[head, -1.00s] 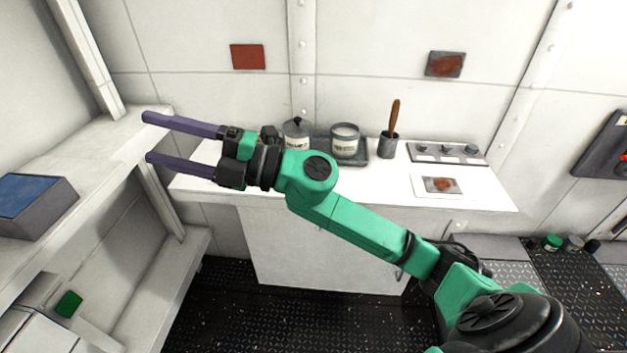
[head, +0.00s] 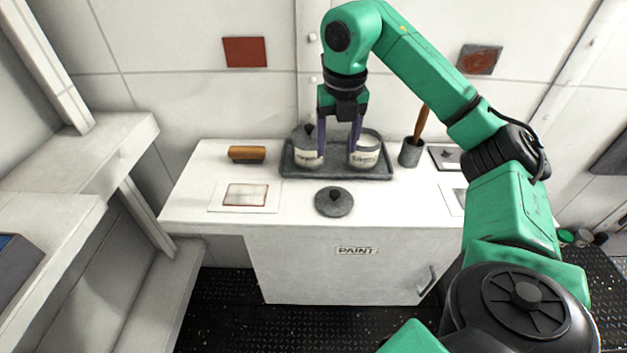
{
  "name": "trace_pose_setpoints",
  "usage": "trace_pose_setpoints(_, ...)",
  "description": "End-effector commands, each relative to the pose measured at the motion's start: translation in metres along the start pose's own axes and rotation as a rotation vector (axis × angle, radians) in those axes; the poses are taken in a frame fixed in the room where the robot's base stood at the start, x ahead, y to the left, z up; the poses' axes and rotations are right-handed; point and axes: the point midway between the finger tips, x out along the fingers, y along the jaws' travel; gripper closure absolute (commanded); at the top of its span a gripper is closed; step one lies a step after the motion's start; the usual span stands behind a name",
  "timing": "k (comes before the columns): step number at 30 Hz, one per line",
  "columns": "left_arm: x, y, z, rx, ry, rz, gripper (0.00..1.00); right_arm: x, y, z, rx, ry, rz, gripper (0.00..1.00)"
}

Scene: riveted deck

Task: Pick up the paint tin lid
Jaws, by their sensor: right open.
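The paint tin lid (head: 334,202), a round dark grey disc with a black knob, lies flat on the white paint cabinet (head: 300,222), in front of the tray. Two labelled tins stand in the tray: the left tin (head: 306,158) has a lid with a knob on, and the right tin (head: 367,157) is open with pale contents. My right gripper (head: 338,153) points down, open and empty. Its purple fingers overlap the inner edges of both tins in the picture, behind and above the loose lid, apart from it. My left gripper is not in view.
A dark tray (head: 337,173) holds the tins. A wooden-backed brush (head: 246,154) and a framed card (head: 245,195) lie to the left. A cup (head: 411,152) with a wooden handle stands to the right. White shelves (head: 90,165) are at far left.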

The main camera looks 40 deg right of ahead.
Motion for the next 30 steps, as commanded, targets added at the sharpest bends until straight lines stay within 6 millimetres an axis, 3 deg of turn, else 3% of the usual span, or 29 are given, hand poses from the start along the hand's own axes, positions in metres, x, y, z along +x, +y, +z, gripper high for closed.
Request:
trace_pose_setpoints(4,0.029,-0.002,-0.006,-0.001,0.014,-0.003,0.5,0.038,-0.001,-0.002,0.0,0.006,-0.003,0.33)
trace_pose_setpoints(9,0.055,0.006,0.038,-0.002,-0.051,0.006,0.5,0.082,0.0,-0.002,-0.001,0.005,0.0,0.33)
trace_pose_setpoints(12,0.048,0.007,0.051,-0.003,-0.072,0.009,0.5,0.089,0.0,-0.001,0.0,0.003,-0.002,0.33)
trace_pose_setpoints(14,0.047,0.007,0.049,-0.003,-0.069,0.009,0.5,0.095,0.0,0.0,0.0,0.004,-0.002,0.33)
trace_pose_setpoints(22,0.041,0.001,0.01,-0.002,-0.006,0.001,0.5,0.14,0.003,0.001,-0.002,0.004,-0.001,0.33)
trace_pose_setpoints(29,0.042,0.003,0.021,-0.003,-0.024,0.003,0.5,0.143,0.003,0.002,-0.002,0.0,0.001,0.33)
trace_pose_setpoints(30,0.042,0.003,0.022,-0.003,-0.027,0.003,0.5,0.143,0.003,0.002,-0.002,0.0,0.001,0.48)
